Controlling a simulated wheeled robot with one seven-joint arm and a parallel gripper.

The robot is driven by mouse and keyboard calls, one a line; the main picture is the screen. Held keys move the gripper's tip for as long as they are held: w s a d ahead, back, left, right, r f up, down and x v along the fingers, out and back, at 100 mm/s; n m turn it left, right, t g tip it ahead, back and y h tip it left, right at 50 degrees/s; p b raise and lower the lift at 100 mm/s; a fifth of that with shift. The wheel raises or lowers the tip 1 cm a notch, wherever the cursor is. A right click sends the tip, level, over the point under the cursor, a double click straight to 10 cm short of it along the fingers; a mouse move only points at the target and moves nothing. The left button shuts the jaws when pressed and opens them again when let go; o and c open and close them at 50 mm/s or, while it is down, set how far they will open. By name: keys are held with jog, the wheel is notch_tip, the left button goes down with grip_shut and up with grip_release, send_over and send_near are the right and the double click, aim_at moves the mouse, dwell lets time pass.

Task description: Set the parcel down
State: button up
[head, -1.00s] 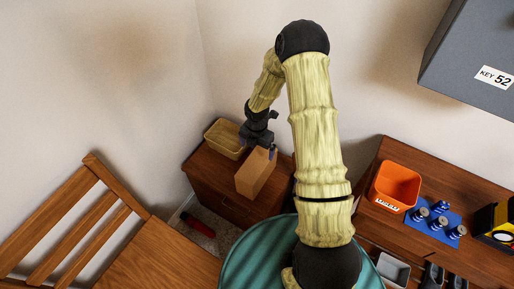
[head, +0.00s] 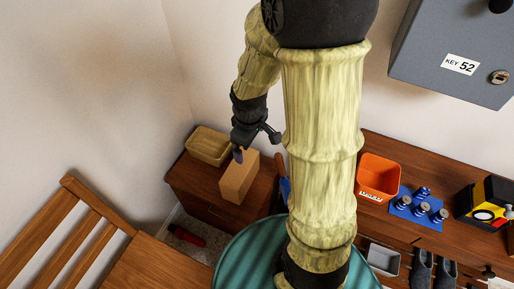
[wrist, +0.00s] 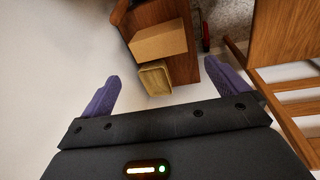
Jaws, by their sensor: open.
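The parcel (head: 238,180), a plain tan cardboard box, stands upright on the low brown cabinet (head: 206,186) near the room corner. In the wrist view the parcel (wrist: 158,42) sits beyond the fingertips, apart from them. My gripper (head: 239,154) is open and empty, behind and above the parcel in the head view. Its two purple fingers (wrist: 165,85) are spread wide in the wrist view, with nothing between them. In the head view the gripper partly overlaps the parcel's top edge.
A woven basket (head: 209,145) sits beside the parcel on the cabinet. A wooden chair (head: 95,235) is at left.

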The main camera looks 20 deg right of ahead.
jog(key=s+r+m, duration=0.4)
jog(key=s+m, duration=0.2)
jog(key=m, duration=0.2)
jog(key=shift+s+a+r+t, duration=0.2)
jog(key=shift+s+a+t, duration=0.05)
jog(key=shift+s+t, duration=0.15)
dwell(0.4)
dwell(0.5)
